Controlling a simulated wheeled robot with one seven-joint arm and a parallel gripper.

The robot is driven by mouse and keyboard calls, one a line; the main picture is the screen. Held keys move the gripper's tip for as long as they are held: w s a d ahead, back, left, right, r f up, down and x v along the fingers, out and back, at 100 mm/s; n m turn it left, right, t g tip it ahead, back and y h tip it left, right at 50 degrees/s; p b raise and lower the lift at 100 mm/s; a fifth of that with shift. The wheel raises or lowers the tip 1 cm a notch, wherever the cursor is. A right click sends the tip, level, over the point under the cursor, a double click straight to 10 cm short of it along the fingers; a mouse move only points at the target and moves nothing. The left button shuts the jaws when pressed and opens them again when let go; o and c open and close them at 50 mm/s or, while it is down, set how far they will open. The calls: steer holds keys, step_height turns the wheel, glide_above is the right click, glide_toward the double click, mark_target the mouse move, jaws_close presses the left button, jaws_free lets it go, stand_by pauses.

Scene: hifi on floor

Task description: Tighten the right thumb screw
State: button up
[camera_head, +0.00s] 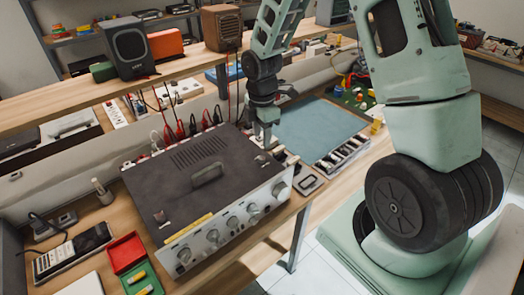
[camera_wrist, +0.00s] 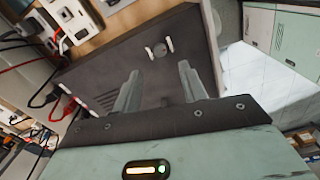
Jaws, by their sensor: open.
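A hifi unit with a dark top lid (camera_head: 185,178) and a silver front panel stands on the bench; its lid also fills the middle of the wrist view (camera_wrist: 110,62). A small round thumb screw (camera_wrist: 160,48) with a pale mark on each side sits on the lid in the wrist view. My gripper (camera_head: 264,141) is over the lid's right end in the head view and partly hides that area. In the wrist view my gripper (camera_wrist: 160,74) is open and empty, with the screw ahead, roughly between the lines of the fingers. I cannot tell their exact height above the lid.
Red and black cables (camera_head: 180,130) run behind the unit. A blue mat (camera_head: 318,130) lies to the right. A red tray (camera_head: 126,253) and a meter (camera_head: 73,250) lie to the left.

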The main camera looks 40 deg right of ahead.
mark_target(261, 157)
step_height(261, 157, down, 8)
steer(key=shift+r+p, duration=0.1)
steer(key=shift+p, duration=0.55)
jaws_close()
